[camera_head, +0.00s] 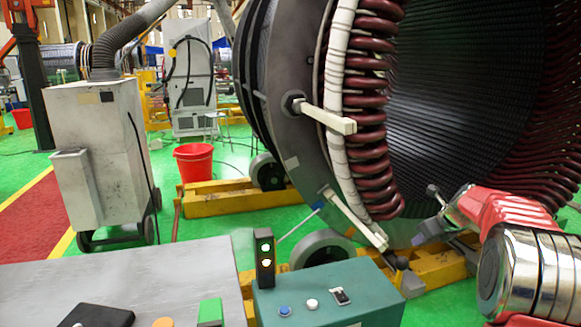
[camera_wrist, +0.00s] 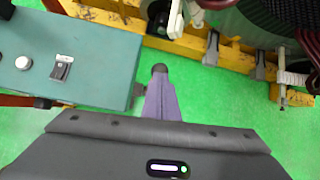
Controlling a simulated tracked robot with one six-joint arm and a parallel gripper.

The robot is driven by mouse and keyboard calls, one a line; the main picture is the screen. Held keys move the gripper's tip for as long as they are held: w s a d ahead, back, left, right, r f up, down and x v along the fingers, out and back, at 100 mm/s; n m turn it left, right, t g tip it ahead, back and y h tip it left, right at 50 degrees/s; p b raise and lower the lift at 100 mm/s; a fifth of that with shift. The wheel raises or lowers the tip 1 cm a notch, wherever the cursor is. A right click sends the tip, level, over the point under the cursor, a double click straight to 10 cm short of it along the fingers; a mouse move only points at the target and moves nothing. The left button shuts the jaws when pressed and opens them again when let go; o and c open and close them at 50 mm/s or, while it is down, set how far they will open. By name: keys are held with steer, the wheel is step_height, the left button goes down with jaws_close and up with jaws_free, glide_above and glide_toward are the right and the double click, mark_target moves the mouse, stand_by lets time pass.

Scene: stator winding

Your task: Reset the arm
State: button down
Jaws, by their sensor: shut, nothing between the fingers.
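My gripper (camera_head: 420,238) is at the right of the head view, in front of the lower rim of the big stator (camera_head: 300,75). My red and silver arm links reach it from the right edge. In the wrist view my gripper (camera_wrist: 160,75) shows as a narrow purple-grey piece with its fingers together and nothing held. Green floor shows beneath it. The stator has dark red coils (camera_head: 368,110) tied with white wrapping, and two pale bars stick out from its rim. Its lower edge shows at the top of the wrist view.
A teal control box (camera_head: 330,295) with buttons and a light post stands at the front; it is left of my gripper in the wrist view (camera_wrist: 75,60). Yellow support beams (camera_head: 235,200) lie under the stator. A grey table (camera_head: 130,280), grey cabinet and red bucket (camera_head: 194,162) are at left.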

steer(key=s+a+f+n+g, duration=0.1)
steer(key=s+a+f+n, duration=0.15)
steer(key=s+n, duration=0.35)
steer(key=s+a+f+n+g, duration=0.2)
steer(key=s+a+n, duration=0.1)
steer(key=s+n, duration=0.3)
steer(key=s+a+r+n, duration=0.3)
steer(key=s+a+n, duration=0.3)
steer(key=s, duration=0.4)
steer(key=s+a+r+n+t+h, duration=0.1)
steer(key=s+a+r+n, duration=0.2)
steer(key=s+a+n, duration=0.4)
steer(key=s+a+r+n, duration=0.3)
steer(key=s+a+n, duration=0.3)
steer(key=s, duration=0.8)
steer(key=shift+s+a+n, duration=0.15)
steer(key=shift+s+n, duration=0.05)
steer(key=shift+n, duration=0.2)
